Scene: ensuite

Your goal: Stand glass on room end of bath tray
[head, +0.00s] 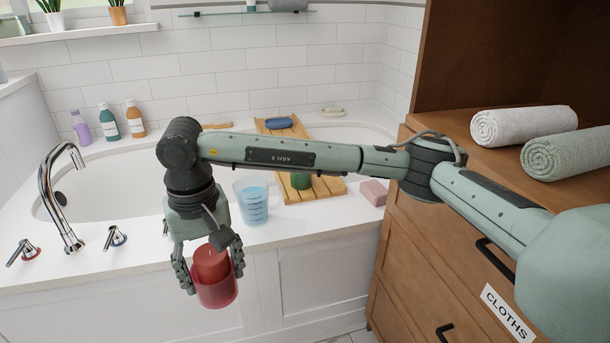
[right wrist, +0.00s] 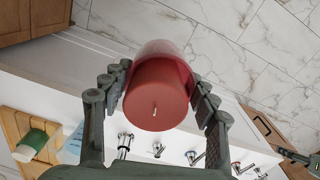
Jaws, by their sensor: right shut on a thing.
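My right gripper (head: 214,280) points down and is shut on a red glass (head: 219,296) with a red candle (head: 210,264) in it. It holds the glass upright in front of the bath's near rim. In the right wrist view the candle (right wrist: 157,97) and its wick show between the two fingers. The slatted wooden bath tray (head: 328,187) lies across the bath, partly hidden behind my right arm. A green cup or candle (head: 301,180) stands on its near, room end. A blue dish (head: 279,123) is on its far end.
A clear blue measuring cup (head: 252,204) stands on the near rim left of the tray. A pink block (head: 373,192) lies right of it. The tap (head: 62,190) and handles are at the left. A wooden cabinet (head: 415,240) with rolled towels is at the right.

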